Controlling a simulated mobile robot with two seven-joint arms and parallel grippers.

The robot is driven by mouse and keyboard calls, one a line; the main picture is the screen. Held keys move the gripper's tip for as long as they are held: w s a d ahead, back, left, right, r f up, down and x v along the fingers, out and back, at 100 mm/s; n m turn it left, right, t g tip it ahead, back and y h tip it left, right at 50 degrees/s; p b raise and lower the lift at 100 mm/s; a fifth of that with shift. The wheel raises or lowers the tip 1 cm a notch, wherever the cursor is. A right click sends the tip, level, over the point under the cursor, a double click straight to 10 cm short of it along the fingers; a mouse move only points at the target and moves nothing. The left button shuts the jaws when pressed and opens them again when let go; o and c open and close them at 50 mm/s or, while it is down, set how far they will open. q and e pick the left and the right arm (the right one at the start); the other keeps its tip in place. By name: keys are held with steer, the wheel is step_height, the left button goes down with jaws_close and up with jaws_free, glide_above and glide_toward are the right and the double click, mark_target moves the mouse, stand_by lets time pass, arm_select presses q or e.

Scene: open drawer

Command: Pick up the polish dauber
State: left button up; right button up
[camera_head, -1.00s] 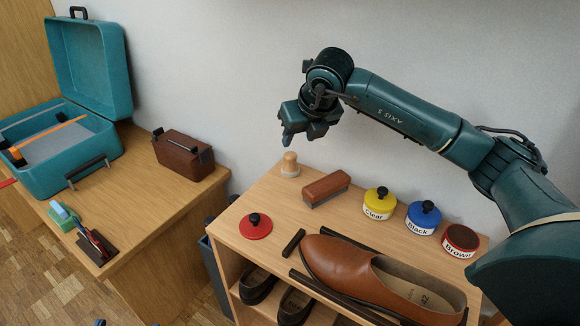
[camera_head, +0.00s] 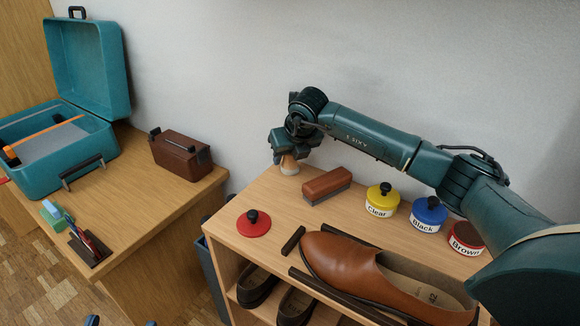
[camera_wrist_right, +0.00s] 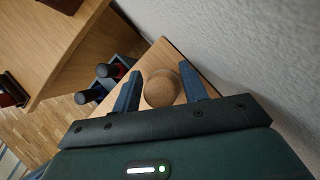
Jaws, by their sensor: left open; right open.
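The polish dauber (camera_head: 289,167) stands upright at the back left corner of the wooden shelf top, a small knob with a pale base. My right gripper (camera_head: 286,154) is over it and hides its upper part in the head view. In the right wrist view, the dauber's round, speckled brown top (camera_wrist_right: 161,89) is between the two blue fingers of the open right gripper (camera_wrist_right: 162,88), with a gap to each finger. Only what look like the blue fingertips of my left gripper (camera_head: 122,322) show at the bottom edge, spread apart.
A brown brush (camera_head: 327,184) lies close right of the dauber. A red lid (camera_head: 254,224) and a brown shoe (camera_head: 350,266) are in front. The wall is close behind.

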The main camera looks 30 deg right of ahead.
arm_select(q)
steer(key=shift+r, duration=0.2)
arm_select(e)
steer(key=shift+w+f, duration=0.1)
arm_select(q)
steer(key=shift+d+f, duration=0.1)
arm_select(e)
steer(key=c, duration=0.8)
steer(key=shift+a+r+p, duration=0.15)
steer(key=shift+r+p, duration=0.35)
steer(key=shift+r, duration=0.25)
step_height(320, 180, up, 6)
steer(key=shift+f+p, duration=0.1)
steer(key=shift+p, duration=0.85)
arm_select(q)
steer(key=shift+a+n+g+y+p, duration=0.4)
steer(key=shift+a+g+y+p, duration=0.4)
steer(key=shift+y+p, duration=0.3)
arm_select(e)
steer(key=s+a, duration=0.3)
steer(key=a, duration=0.2)
steer(key=s+a, duration=0.3)
steer(key=a, duration=0.3)
steer(key=s+a, duration=0.4)
steer(key=a, duration=0.2)
steer(key=shift+s+f, duration=0.1)
steer(key=shift+f, duration=0.05)
steer(key=o, duration=0.4)
steer(key=c, duration=0.3)
